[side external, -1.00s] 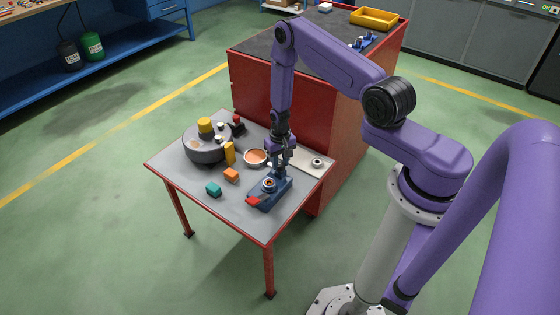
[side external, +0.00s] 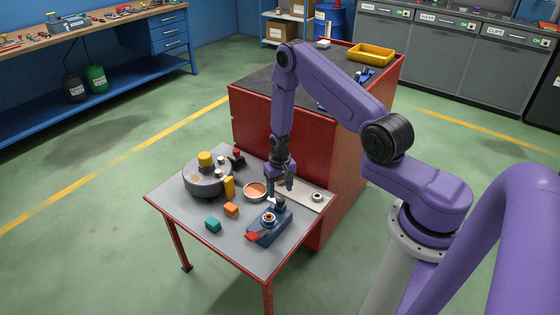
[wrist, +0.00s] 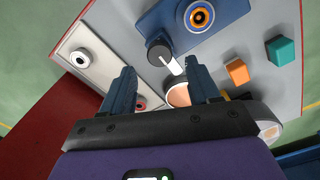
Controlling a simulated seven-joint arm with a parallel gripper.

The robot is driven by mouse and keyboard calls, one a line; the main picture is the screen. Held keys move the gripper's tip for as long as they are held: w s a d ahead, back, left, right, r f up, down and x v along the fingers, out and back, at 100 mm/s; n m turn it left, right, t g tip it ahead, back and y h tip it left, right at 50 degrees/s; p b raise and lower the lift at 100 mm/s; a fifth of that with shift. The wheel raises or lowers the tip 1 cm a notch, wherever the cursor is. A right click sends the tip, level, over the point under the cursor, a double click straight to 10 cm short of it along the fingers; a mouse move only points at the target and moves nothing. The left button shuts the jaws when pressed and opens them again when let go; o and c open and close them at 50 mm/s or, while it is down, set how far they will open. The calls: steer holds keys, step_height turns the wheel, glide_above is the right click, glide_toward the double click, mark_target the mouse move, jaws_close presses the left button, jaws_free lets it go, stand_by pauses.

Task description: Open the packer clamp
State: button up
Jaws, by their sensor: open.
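The packer clamp is a blue block (side external: 269,226) near the front right edge of the small table. It carries a round part with an orange ring, a red piece at its front end and a dark round post (wrist: 160,52) with a white lever (wrist: 172,65). My gripper (wrist: 162,88) is open and empty. In the wrist view its two fingers are apart, with the post and lever ahead of the gap between them. In the side view my gripper (side external: 283,187) hangs just above and behind the post. I cannot tell whether the fingers touch the lever.
A copper-coloured bowl (side external: 255,191) stands beside the clamp. A pale plate (side external: 312,196) with a round fitting lies at the right. A red cabinet rises behind.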

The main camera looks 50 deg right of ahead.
mark_target(280, 198)
step_height(280, 198, up, 14)
steer(key=shift+f, duration=0.2)
stand_by(0.4)
steer(key=shift+a+r, duration=0.1)
steer(key=s+a+r+n, duration=0.4)
steer(key=a+r+n, duration=0.1)
steer(key=a+r, duration=0.25)
steer(key=s+a+r+n, duration=0.4)
steer(key=a+r, duration=0.2)
steer(key=a, duration=0.2)
steer(key=s+r+n, duration=0.3)
steer(key=s+n, duration=0.1)
steer(key=s, duration=0.6)
steer(key=s+a+r+n, duration=0.1)
steer(key=s+r+n, duration=0.2)
steer(key=s, duration=0.8)
steer(key=shift+a+r+n, duration=0.25)
steer(key=shift+r+n, duration=0.05)
steer(key=shift+n, duration=0.7)
